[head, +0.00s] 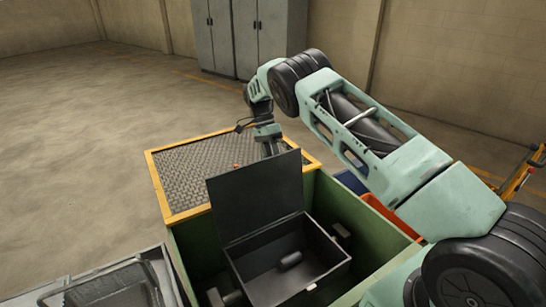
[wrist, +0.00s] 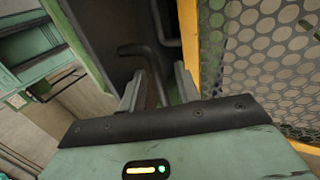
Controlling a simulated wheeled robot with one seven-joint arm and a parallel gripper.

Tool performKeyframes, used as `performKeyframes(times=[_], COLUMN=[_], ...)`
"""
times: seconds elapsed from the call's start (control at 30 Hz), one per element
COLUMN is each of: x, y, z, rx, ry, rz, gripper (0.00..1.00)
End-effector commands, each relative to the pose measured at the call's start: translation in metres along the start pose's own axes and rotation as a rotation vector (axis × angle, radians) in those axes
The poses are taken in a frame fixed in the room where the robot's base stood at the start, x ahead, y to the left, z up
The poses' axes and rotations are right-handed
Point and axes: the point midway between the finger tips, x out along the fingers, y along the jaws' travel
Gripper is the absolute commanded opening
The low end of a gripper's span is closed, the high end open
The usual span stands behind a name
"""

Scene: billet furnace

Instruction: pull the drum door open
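A dark flat panel (head: 255,195) stands raised at the back of an open black box (head: 303,262) inside a green housing (head: 189,245). I cannot tell for sure whether this panel is the drum door. My gripper (head: 272,150) is behind the panel's top edge, its tips partly hidden in the head view. In the wrist view, my gripper (wrist: 158,88) has its two fingers apart. A dark bent bar (wrist: 143,50), like a handle, runs down between them in front of a dark surface. Contact with the bar cannot be seen.
A yellow-framed mesh panel (head: 205,172) lies behind and left of the black box, and shows close to the right finger in the wrist view (wrist: 265,65). Grey cabinets (head: 240,38) stand at the back wall. An orange bin (head: 390,215) is at the right. Open floor lies left.

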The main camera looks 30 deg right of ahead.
Motion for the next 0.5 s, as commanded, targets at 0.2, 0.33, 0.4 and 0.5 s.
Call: performKeyframes(times=[0.2, 0.33, 0.4, 0.5], x=[-0.005, -0.016, -0.027, -0.040], y=[0.000, -0.002, -0.002, -0.002], z=[-0.001, -0.001, -0.001, -0.001], rx=[0.001, 0.001, 0.001, 0.000], ry=[0.001, 0.001, 0.002, 0.002], rz=[-0.004, -0.006, -0.008, -0.007], gripper=[0.33, 0.33, 0.33, 0.33])
